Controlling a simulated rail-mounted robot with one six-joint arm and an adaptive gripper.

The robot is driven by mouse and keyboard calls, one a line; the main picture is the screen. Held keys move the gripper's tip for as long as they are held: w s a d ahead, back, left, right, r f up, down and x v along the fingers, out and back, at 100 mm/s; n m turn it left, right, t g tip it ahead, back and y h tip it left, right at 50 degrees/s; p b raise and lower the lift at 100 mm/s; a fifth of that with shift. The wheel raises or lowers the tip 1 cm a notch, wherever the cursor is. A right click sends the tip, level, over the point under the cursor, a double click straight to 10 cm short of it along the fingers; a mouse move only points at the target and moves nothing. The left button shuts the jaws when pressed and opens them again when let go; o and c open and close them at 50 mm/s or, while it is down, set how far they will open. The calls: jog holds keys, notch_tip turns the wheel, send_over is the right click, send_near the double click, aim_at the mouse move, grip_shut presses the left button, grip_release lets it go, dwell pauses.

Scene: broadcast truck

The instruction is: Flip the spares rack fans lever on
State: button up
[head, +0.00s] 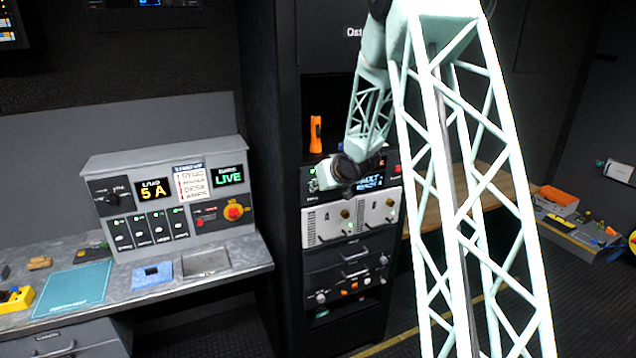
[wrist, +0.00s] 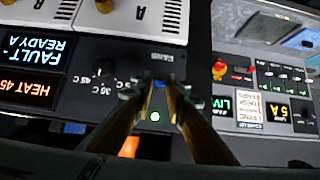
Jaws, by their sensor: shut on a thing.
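The spares rack fans lever (wrist: 160,84) shows as a small bluish piece between my fingertips, just beside the FANS label (wrist: 161,57) in the wrist view. My gripper (wrist: 161,88) is closed on it, and the fingers hide most of the lever, so its position is hard to tell. A green lamp (wrist: 155,116) is lit on the panel near the lever. In the head view my gripper (head: 322,178) is at the left part of the rack's display panel (head: 308,186), and my wrist covers the lever there.
An orange flashlight (head: 315,133) stands in the rack opening above the panel. A temperature knob (wrist: 104,82) and lit displays (wrist: 32,50) sit beside the lever. Units with handles (head: 350,221) are below. The control desk (head: 165,200) stands to the left.

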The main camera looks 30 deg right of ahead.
jog(key=shift+r+p, duration=0.1)
jog(key=shift+p, duration=0.45)
jog(key=o, duration=0.9)
jog(key=shift+c, duration=0.2)
jog(key=v, duration=1.1)
jog(key=shift+s+r, duration=0.2)
jog(key=shift+r, duration=0.25)
dwell(0.5)
